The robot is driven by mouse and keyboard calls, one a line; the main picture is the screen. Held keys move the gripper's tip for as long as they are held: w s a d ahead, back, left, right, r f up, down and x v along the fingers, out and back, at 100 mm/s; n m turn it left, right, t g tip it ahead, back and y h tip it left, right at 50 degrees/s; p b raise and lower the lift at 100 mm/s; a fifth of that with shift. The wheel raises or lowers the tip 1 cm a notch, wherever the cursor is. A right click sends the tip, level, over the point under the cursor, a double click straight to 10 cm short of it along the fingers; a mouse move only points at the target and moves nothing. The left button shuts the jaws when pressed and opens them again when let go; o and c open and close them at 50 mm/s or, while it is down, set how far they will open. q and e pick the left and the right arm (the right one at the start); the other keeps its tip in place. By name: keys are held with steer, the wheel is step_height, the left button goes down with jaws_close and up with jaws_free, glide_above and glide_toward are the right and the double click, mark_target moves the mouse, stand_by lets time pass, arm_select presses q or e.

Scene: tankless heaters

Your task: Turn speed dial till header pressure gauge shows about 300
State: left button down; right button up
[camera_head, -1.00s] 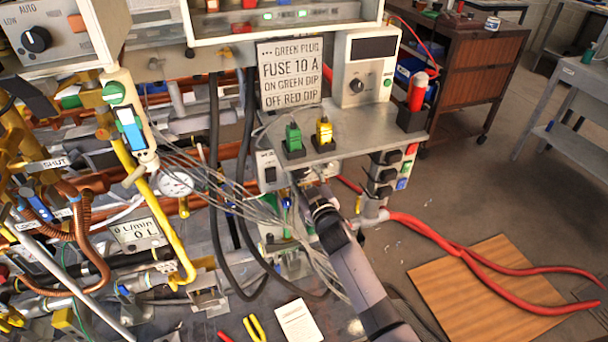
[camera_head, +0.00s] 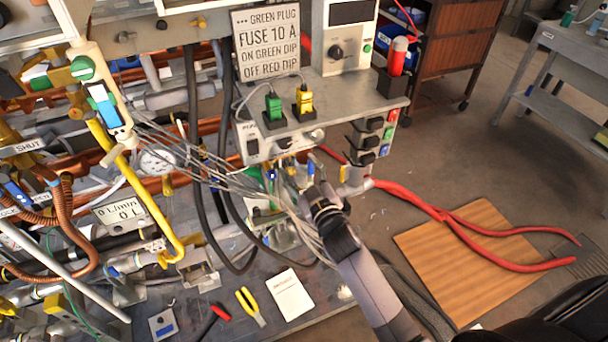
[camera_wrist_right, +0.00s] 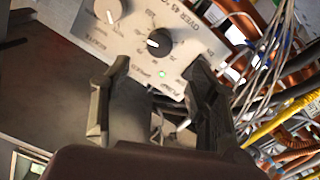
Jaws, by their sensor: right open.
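My right gripper (camera_head: 292,178) reaches up from below, in front of the panel under the grey shelf. In the right wrist view it (camera_wrist_right: 157,70) is open, its fingers apart and nothing between them. A black dial (camera_wrist_right: 160,42) with a white pointer sits on a pale panel (camera_wrist_right: 130,40) just beyond the fingertips, apart from them. My left gripper is out of view.
A beige knob (camera_wrist_right: 108,10) sits beside the dial. Grey cables (camera_head: 225,182) hang close to my right gripper. A green plug (camera_head: 273,107) and yellow plug (camera_head: 305,101) stand on the shelf above.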

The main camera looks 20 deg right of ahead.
steer(key=shift+s, duration=1.1)
steer(key=shift+f, duration=0.1)
steer(key=s+f+g, duration=0.3)
steer(key=s+f, duration=0.2)
steer(key=f, duration=0.6)
steer(key=s+f+m+g, duration=0.15)
steer(key=s+f, duration=0.25)
steer(key=f, duration=0.6)
steer(key=s+f+g, duration=0.4)
steer(key=s+f, duration=0.1)
steer(key=f, duration=0.6)
steer(key=s+d+f+g, duration=0.1)
steer(key=s+f+g, duration=0.1)
steer(key=s+f, duration=0.4)
steer(key=s+d+f+m+g+p, duration=0.1)
steer(key=s+f+g, duration=0.2)
steer(key=s, duration=1.4)
steer(key=s+d+f+g, duration=0.1)
steer(key=s+f+g, duration=0.2)
steer(key=s+f, duration=0.6)
steer(key=s, duration=0.3)
steer(key=shift+d+f+h, duration=0.15)
steer(key=shift+f+h, duration=0.15)
steer(key=shift+f, duration=0.05)
steer(key=shift+m+g, duration=0.25)
